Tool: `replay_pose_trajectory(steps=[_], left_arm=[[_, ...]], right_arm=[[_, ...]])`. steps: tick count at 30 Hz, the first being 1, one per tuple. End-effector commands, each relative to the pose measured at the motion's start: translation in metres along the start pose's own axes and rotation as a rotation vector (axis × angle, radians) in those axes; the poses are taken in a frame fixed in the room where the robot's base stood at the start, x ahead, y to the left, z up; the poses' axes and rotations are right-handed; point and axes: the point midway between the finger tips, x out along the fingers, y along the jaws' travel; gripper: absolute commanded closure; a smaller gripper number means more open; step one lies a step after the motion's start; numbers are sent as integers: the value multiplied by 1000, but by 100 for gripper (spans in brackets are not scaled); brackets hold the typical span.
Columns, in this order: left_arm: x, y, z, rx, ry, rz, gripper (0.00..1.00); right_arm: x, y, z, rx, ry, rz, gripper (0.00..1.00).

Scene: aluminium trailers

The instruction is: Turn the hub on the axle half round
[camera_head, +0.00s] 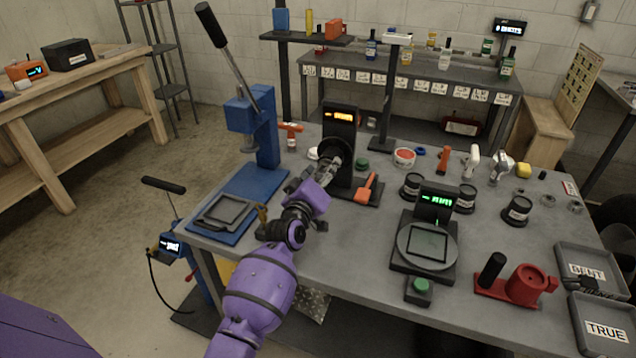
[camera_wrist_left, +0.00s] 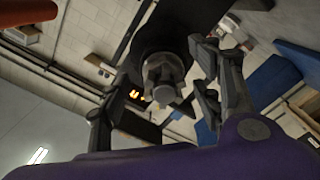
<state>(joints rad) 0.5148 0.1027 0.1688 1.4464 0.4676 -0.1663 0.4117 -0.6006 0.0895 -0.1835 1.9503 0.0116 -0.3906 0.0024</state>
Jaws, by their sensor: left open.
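The black stand (camera_head: 340,118) with a lit orange display stands on the grey bench, behind my left gripper. A dark round hub (camera_head: 334,147) sits on its front, partly hidden by my gripper. In the left wrist view the dark hub (camera_wrist_left: 168,38) has a grey stepped axle end (camera_wrist_left: 162,72) at its centre, facing the camera. My left gripper (camera_head: 330,168) is open right in front of the hub. In the wrist view its fingers (camera_wrist_left: 158,92) stand on either side of the axle end; I cannot tell whether they touch anything. My right gripper is not in view.
An orange-handled tool (camera_head: 366,188) lies on the stand's base. A blue lever press (camera_head: 252,125) stands to the left. A scale with a green display (camera_head: 428,240), several black weights and a red fixture (camera_head: 523,285) stand to the right.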

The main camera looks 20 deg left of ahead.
Motion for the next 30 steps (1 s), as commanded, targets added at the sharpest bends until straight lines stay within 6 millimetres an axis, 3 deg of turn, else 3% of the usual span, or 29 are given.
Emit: replay_pose_trajectory(steps=[3, 10, 30], left_arm=[[-26, -1, 1, -1, 0, -1, 41], [-54, 0, 0, 0, 0, 0, 41], [-59, 0, 0, 0, -1, 0, 41]], right_arm=[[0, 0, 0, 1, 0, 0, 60], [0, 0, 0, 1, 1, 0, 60], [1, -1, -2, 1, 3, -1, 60]])
